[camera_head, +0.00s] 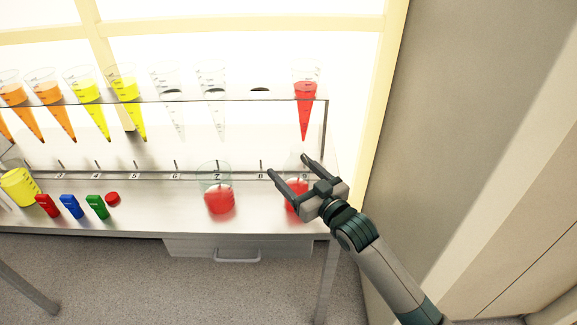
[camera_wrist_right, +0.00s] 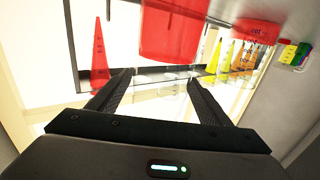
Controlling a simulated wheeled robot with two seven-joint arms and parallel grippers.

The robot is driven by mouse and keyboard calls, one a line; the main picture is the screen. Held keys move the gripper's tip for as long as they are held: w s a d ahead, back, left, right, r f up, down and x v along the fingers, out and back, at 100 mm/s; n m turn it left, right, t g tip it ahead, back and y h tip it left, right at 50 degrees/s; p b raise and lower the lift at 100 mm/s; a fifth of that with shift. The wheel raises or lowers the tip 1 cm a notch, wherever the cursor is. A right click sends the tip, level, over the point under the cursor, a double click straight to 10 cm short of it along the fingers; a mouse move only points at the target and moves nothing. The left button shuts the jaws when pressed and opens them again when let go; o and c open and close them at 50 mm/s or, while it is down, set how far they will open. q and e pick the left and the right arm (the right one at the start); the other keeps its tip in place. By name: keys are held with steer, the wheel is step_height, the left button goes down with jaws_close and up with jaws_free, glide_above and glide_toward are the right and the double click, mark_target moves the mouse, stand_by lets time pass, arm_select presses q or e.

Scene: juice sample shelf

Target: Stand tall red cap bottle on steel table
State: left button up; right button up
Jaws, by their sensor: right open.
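No tall bottle with a red cap can be made out in either view. The steel table (camera_head: 140,222) runs along the window under a clear rack. My right gripper (camera_head: 288,165) is open over the table's right end, in front of a beaker of red liquid (camera_head: 297,198) that it partly hides. In the right wrist view the fingers (camera_wrist_right: 160,77) are apart with nothing gripped, and a large red beaker (camera_wrist_right: 172,30) shows just beyond them. A small round red object (camera_head: 113,199) lies on the table at left; I cannot tell what it is.
Another red beaker (camera_head: 219,200) stands mid-table. Small red (camera_head: 47,206), blue (camera_head: 72,207) and green (camera_head: 97,207) items lie at left, by a yellow beaker (camera_head: 19,188). Cone-shaped vessels hang in the rack, one with red liquid (camera_head: 304,105). The table between is clear.

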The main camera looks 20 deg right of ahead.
mark_target(304, 181)
steer(key=v, duration=0.8)
steer(key=shift+s, duration=0.15)
steer(key=shift+s+d, duration=0.15)
steer(key=shift+s, duration=0.35)
arm_select(q)
steer(key=shift+w+d+r, duration=0.1)
steer(key=shift+d+r, duration=0.05)
steer(key=shift+r, duration=0.7)
arm_select(e)
steer(key=shift+s+r, duration=0.1)
steer(key=shift+s, duration=0.05)
arm_select(q)
steer(key=shift+w, duration=0.45)
steer(key=shift+s+f, duration=0.1)
steer(key=shift+s, duration=0.35)
